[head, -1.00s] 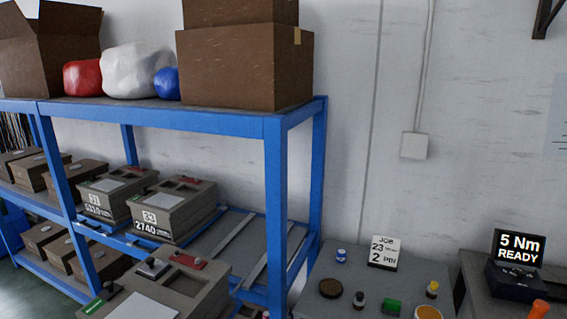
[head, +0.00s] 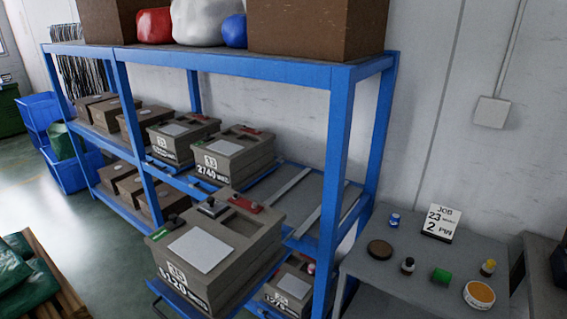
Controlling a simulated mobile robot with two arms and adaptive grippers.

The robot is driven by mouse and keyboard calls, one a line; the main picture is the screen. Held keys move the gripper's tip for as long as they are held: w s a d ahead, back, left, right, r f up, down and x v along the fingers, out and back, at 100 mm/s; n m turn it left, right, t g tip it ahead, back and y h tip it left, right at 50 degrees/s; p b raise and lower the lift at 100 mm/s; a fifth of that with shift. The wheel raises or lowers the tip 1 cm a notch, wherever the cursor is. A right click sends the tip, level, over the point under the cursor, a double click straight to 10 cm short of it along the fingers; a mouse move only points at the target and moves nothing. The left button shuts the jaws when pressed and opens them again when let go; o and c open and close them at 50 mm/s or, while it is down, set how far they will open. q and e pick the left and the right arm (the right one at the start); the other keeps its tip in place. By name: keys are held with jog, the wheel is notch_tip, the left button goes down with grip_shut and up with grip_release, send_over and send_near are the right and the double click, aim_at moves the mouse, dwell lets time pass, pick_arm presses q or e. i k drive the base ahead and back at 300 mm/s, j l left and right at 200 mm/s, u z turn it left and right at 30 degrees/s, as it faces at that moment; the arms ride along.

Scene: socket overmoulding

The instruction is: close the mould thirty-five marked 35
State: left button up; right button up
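A large grey-brown mould (head: 225,255) stands at the front of the blue rack on a tray that juts out toward me. Its front label (head: 180,283) reads about 5120; the two-digit number above it is too small to read surely, so I cannot confirm it is 35. Its top carries a pale plate (head: 203,251), a dark knob (head: 212,207) with a light base, a red piece (head: 246,204) and a green tag (head: 159,234). I cannot tell whether its halves are fully together. Neither of my grippers shows in the head view.
Mould 33 (head: 232,158) and another mould (head: 183,141) sit on the rack (head: 344,130) behind. A lower mould (head: 288,288) is at the right. A bench (head: 375,268) holds a job card (head: 441,222) and small pots. Open floor (head: 90,235) lies left, with a pallet (head: 50,285).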

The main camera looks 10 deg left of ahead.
aim_at(208, 268)
jog(key=u, duration=1.15)
